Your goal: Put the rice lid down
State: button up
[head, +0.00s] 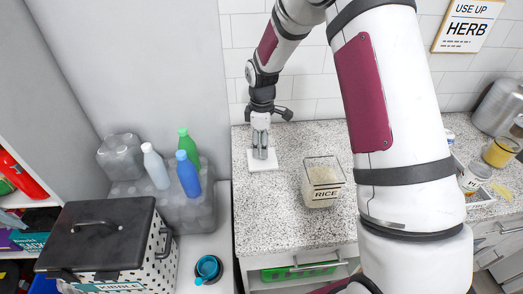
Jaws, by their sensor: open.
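The rice lid (255,164) is a white square plate. It appears to lie flat on the speckled counter, left of the rice container and apart from it. The rice container (322,194) is a clear square box with a RICE label on its front. Its top is uncovered and pale rice shows inside. My gripper (260,155) points straight down over the middle of the lid, with its fingers open. The fingertips are very close to the lid; whether they touch it is too small to tell.
The speckled counter (280,228) is clear in front of the lid and container. Bottles, including a green one (184,143) and a blue one (187,175), stand at the left. A yellow jar (499,153) and a steel canister (497,107) stand at the right. My arm hides the counter's middle.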

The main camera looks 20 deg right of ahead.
jog(key=s+r+m+t+b, duration=0.1)
jog(key=s+r+m, duration=0.35)
jog(key=r, duration=1.35)
jog(key=s+r+m+t, duration=0.2)
jog(key=s+r+m, duration=0.2)
jog(key=s, duration=0.8)
jog(key=s+r+m+t, duration=0.2)
jog(key=s+r+m, duration=0.2)
jog(key=s, duration=0.9)
jog(key=shift+r, duration=0.3)
jog(key=shift+d, duration=0.1)
